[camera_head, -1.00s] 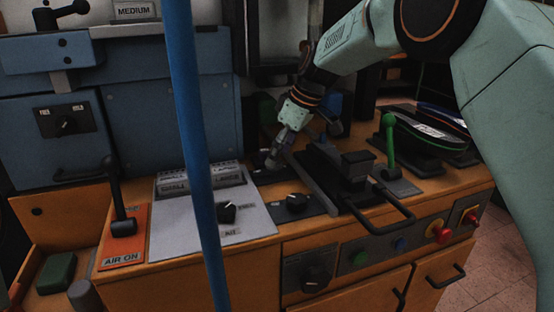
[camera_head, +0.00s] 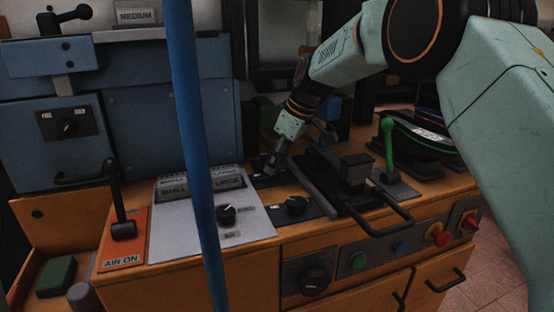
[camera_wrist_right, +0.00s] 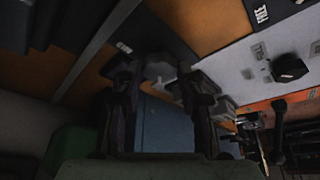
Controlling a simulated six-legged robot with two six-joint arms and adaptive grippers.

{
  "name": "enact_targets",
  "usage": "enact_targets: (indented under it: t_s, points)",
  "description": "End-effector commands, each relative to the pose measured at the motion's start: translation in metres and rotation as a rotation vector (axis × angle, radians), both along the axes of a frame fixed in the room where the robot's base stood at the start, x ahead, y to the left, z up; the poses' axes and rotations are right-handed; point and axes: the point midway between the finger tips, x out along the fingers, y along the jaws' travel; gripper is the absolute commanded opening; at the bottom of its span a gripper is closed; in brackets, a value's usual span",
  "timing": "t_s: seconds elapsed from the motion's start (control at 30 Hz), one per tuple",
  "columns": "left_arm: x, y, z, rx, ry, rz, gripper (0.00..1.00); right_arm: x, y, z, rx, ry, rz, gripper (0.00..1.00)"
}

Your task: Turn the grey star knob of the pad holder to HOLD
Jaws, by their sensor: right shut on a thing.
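My right gripper (camera_head: 270,168) reaches down at the black plate behind the black pointer knob, left of the long grey bar. In the right wrist view its two dark fingers (camera_wrist_right: 158,80) stand on either side of a small pale grey piece (camera_wrist_right: 160,70), which looks like the grey star knob. The gripper is shut on it. In the head view the fingers hide most of the knob, so its setting does not show. A small white label (camera_wrist_right: 124,48) shows beside it in the wrist view, too blurred to read. My left gripper is not in view.
A black pointer knob (camera_head: 295,205) and a black fixture with a looped handle (camera_head: 355,175) stand close by. A green lever (camera_head: 388,145) is at the right. A blue post (camera_head: 197,150) crosses the view.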

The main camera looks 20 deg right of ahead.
Motion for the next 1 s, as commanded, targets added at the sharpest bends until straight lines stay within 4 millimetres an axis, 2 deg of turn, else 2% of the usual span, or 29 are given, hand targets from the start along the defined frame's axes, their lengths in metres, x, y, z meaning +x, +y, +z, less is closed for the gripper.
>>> enact_targets:
  t_s: [0.03,0.13,0.47,0.67,1.0]
  points:
    - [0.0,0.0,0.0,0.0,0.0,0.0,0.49,-0.001,0.0,-0.002,0.0,0.003,0.001,0.15]
    - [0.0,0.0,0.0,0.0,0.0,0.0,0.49,-0.001,0.0,-0.002,0.0,0.003,0.001,0.07]
    - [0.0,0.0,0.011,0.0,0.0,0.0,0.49,-0.002,0.001,0.0,0.0,0.007,-0.05,0.07]
    - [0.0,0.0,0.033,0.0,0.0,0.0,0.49,-0.003,0.002,0.001,0.0,0.009,-0.164,0.07]
    - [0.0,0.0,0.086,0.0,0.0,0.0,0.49,-0.005,0.005,0.003,-0.002,0.01,-0.446,0.07]
